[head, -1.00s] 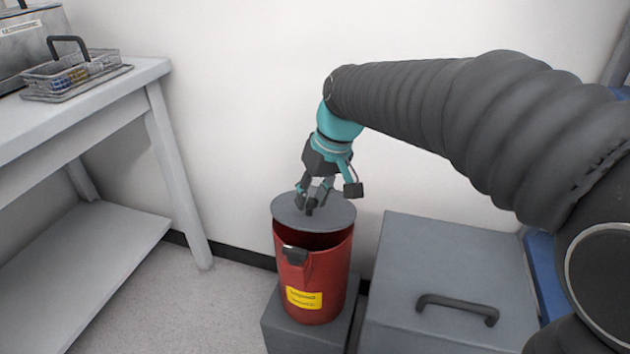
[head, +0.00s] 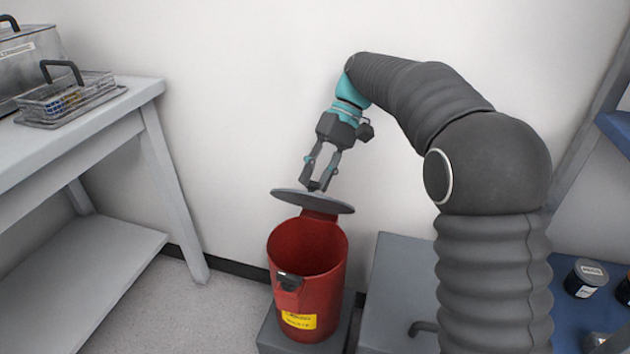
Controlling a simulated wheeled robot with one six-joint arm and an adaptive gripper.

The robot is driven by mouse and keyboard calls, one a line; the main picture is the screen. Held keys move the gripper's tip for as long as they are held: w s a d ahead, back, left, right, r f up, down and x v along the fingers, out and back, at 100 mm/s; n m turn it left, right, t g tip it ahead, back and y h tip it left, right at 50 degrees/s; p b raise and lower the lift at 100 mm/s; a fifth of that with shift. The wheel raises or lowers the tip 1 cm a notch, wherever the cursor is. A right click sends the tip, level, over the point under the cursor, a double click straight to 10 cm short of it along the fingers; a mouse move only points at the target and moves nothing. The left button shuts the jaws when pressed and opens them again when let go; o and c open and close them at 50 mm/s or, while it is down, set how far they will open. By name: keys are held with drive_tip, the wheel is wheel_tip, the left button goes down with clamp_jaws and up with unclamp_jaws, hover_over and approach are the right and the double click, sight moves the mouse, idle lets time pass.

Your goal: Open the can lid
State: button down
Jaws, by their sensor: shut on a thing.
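The red can (head: 322,285) stands upright on a grey block, with a yellow label and a dark latch piece on its front. Its open mouth shows the red inside. The flat grey round lid (head: 335,206) is raised above the can's rim at the back, roughly level and slightly tilted. A red piece shows between the lid and the rear rim. My gripper (head: 316,187) reaches down to the lid's top from above, its fingertips together and shut on a part of the lid. The exact grip point is too small to make out.
A white table (head: 85,118) at left carries a wire basket (head: 70,97) and a metal box (head: 25,60). A grey box (head: 390,290) stands right of the can, partly behind my arm. A dark jar (head: 585,278) is at far right. The wall is close behind.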

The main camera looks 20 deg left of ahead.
drive_tip(key=shift+w, duration=0.1)
idle(0.3)
drive_tip(key=c, duration=0.8)
unclamp_jaws()
